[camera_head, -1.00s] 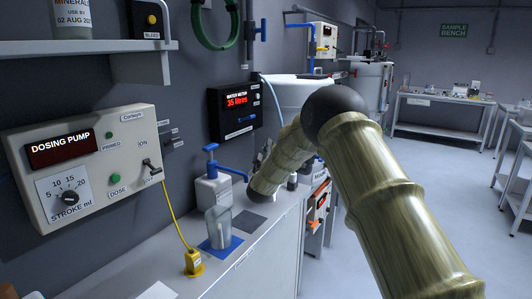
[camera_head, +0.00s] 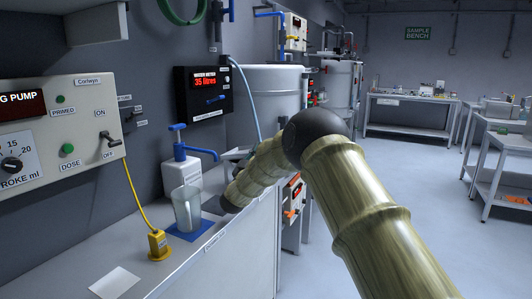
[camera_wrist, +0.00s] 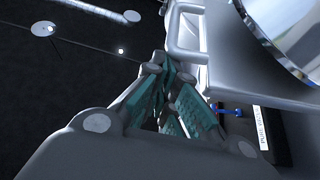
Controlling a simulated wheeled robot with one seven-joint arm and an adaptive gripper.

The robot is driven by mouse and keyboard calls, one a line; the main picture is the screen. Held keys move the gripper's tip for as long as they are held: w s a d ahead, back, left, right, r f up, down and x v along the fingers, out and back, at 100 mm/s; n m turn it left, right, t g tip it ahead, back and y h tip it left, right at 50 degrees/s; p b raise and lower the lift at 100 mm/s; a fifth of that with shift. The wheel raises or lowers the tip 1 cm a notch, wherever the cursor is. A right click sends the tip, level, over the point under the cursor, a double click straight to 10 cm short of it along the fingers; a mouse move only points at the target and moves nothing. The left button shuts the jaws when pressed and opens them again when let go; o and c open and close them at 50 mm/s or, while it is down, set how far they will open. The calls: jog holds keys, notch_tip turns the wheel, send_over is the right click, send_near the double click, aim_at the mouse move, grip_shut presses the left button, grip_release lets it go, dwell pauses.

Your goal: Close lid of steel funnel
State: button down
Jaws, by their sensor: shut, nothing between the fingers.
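In the wrist view my gripper (camera_wrist: 172,92) is shut and empty, its teal finger pads close together. A shiny curved metal surface with a bright rim (camera_wrist: 285,40) fills the upper right, to the right of the fingers. It may be part of the steel funnel or its lid; I cannot tell which. A pale grey looped bar (camera_wrist: 187,35) is just beyond the fingertips; whether they touch is unclear. In the head view my arm hides the gripper, and I cannot make out the funnel or the lid's position.
The bench (camera_head: 215,262) holds a pump bottle (camera_head: 181,172), a clear beaker (camera_head: 187,210) and a yellow plug (camera_head: 158,244). A water meter (camera_head: 203,92) is on the wall. Open floor (camera_head: 440,220) lies to the right.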

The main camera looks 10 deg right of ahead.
jog(key=shift+s+d+f+b, duration=0.1)
jog(key=shift+f+b, duration=0.2)
jog(key=shift+f, duration=0.25)
jog(key=shift+s+d+f+b, duration=0.1)
jog(key=shift+f+b, duration=0.2)
jog(key=shift+f, duration=0.25)
